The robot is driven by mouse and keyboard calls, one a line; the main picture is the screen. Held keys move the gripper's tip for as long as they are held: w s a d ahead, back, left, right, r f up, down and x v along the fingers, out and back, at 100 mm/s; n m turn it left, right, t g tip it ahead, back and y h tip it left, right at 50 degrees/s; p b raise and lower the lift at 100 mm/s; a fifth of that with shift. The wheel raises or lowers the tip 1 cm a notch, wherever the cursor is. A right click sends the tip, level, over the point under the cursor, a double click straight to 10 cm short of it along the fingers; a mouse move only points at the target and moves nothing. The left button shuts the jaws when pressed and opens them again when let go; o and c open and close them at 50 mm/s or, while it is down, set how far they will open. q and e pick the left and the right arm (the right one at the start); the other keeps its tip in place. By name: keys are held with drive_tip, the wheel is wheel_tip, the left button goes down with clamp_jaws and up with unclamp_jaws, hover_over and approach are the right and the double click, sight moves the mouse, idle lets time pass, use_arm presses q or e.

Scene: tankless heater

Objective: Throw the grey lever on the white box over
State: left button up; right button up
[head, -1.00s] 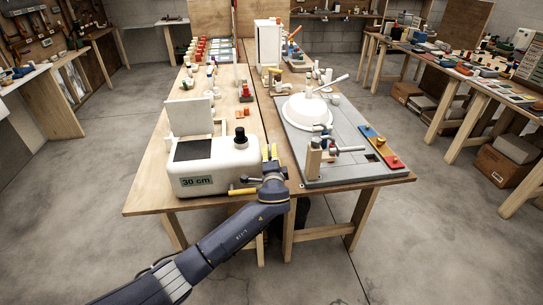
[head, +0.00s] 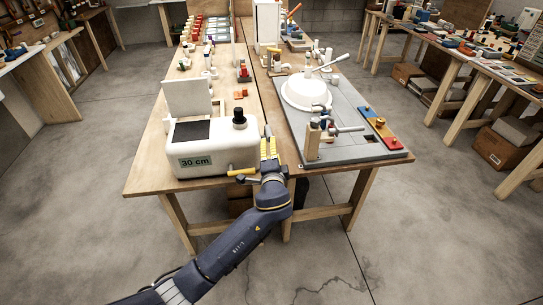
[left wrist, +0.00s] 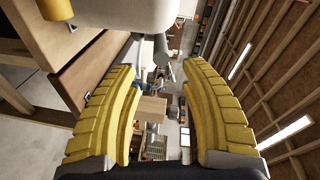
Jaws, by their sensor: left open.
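The white box (head: 240,158) with the "30 cm" label stands at the near left end of the table. A short grey lever (left wrist: 161,46) shows in the left wrist view below the box's white body (left wrist: 140,12), at the upper middle between the finger tips. My right gripper is not in view.
A yellow handle (head: 240,172) sticks out low at the box's front right. A black knob (head: 239,119) stands on the box top. To the right, a grey board (head: 345,150) carries a white dome (head: 306,92) and a wooden post (head: 312,140). Floor in front is free.

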use_arm(q)
drive_tip(key=shift+s+d+r, duration=0.1)
drive_tip(key=shift+s, duration=0.65)
drive_tip(key=shift+s+d+r, duration=0.1)
drive_tip(key=shift+s, duration=0.6)
